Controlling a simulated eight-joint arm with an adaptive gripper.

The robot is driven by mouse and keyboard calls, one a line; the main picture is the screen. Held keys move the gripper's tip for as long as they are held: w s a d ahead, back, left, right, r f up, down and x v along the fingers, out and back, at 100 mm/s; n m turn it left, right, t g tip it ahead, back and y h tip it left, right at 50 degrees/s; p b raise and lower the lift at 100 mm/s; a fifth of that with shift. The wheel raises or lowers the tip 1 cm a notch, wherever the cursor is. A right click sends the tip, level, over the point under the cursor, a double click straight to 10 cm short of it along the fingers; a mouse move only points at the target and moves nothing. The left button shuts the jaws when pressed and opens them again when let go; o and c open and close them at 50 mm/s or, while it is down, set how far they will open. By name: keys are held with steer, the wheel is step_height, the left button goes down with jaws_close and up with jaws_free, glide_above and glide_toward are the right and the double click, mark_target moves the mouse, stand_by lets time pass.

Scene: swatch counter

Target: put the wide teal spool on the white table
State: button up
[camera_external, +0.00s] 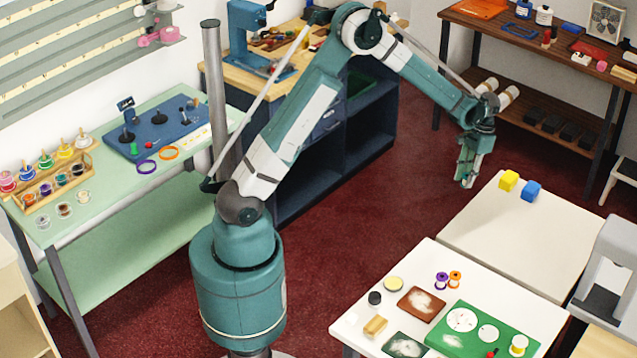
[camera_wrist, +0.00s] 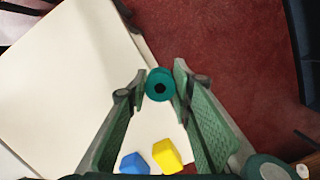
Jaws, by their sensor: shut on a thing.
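The wide teal spool (camera_wrist: 160,84) sits between the fingertips of my gripper (camera_wrist: 159,82) in the wrist view, seen end-on with a dark centre hole. My gripper is shut on it. In the external view my gripper (camera_external: 468,172) points down, and I cannot make the spool out clearly from its teal fingers. The white table (camera_external: 520,235) lies to the right of and below my gripper; it also shows in the wrist view (camera_wrist: 65,75). In that view the spool overlaps the table's edge, with red floor beyond. The spool appears held above, not resting.
A yellow block (camera_external: 508,181) and a blue block (camera_external: 530,191) stand near the white table's far edge. Most of its top is bare. A nearer white table (camera_external: 385,290) holds a green mat (camera_external: 465,338), small spools and other items. A dark wooden shelf (camera_external: 545,45) stands behind.

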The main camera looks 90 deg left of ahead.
steer(key=w+d+m, duration=0.1)
steer(key=d+m, duration=0.2)
steer(key=d, duration=2.7)
steer(key=shift+w+d+f+b, duration=0.3)
steer(key=shift+d+b, duration=0.05)
steer(key=shift+b, duration=0.1)
steer(key=shift+a, duration=0.1)
